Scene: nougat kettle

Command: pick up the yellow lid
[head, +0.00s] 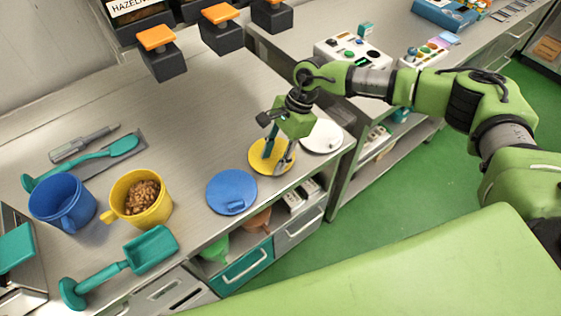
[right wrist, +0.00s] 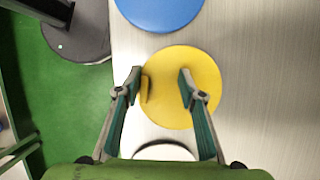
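The yellow lid (head: 264,166) lies flat near the front edge of the metal counter, between a blue lid (head: 232,192) and a white lid (head: 322,137). My right gripper (head: 277,155) points down over it, partly hiding it. In the right wrist view my right gripper (right wrist: 160,76) is open, both fingertips over the yellow lid (right wrist: 178,110). The lid's small raised handle (right wrist: 146,88) sits between the fingers, close beside the left-hand fingertip. I cannot tell whether that finger touches it. Nothing is held. My left gripper is not in view.
Left on the counter stand a blue mug (head: 62,200), a yellow mug (head: 140,198) with brown pieces inside, and a teal scoop (head: 150,250). Dispensers with orange tops (head: 156,38) hang at the back. The counter behind the lids is clear.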

